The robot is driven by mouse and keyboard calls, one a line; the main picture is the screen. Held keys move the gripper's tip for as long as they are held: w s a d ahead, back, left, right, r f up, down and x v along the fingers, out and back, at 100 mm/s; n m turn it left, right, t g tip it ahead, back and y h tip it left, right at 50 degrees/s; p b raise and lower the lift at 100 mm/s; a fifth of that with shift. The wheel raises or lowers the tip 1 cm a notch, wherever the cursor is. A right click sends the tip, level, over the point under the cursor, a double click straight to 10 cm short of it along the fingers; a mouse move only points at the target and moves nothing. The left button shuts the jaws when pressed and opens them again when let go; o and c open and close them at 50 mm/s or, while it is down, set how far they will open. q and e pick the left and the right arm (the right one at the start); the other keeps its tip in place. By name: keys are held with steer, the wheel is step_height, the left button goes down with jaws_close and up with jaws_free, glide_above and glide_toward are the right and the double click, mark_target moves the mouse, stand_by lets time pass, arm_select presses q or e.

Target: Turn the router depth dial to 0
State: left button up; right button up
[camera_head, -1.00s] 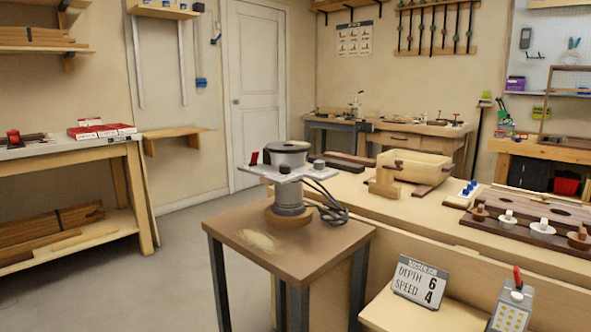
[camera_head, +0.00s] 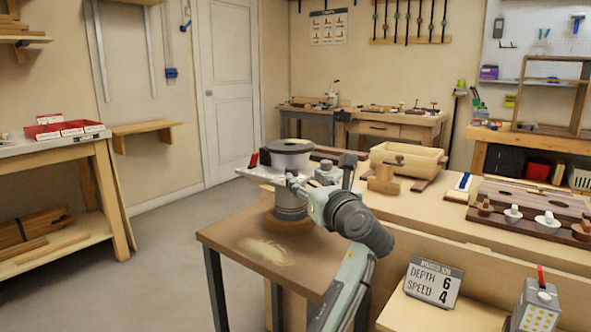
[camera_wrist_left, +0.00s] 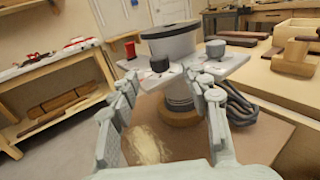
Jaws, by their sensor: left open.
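The router (camera_head: 290,165) stands upright on a small brown table (camera_head: 225,238), with a grey round top and a flat plate with knobs. In the left wrist view the router (camera_wrist_left: 172,45) is straight ahead. A dark knob (camera_wrist_left: 160,63) on its plate shows between my fingers, a grey knob (camera_wrist_left: 215,48) is to the right and a red one (camera_wrist_left: 130,50) to the left. I cannot read which is the depth dial. My left gripper (camera_head: 297,180) is open and empty just in front of the plate; its fingers also show in the wrist view (camera_wrist_left: 163,88).
A sign (camera_head: 434,282) reads depth 6, speed 4. A lamp-like box (camera_head: 535,308) stands beside it. The long bench (camera_head: 430,212) on the right holds a wooden box (camera_head: 408,160) and a knobbed board (camera_head: 530,205). A dark cable (camera_wrist_left: 240,105) coils beside the router.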

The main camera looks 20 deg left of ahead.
mark_target(294, 170)
arm_select(q)
steer(key=shift+x, duration=3.85)
steer(key=shift+s+a, duration=0.1)
steer(key=shift+s, duration=0.05)
jaws_close()
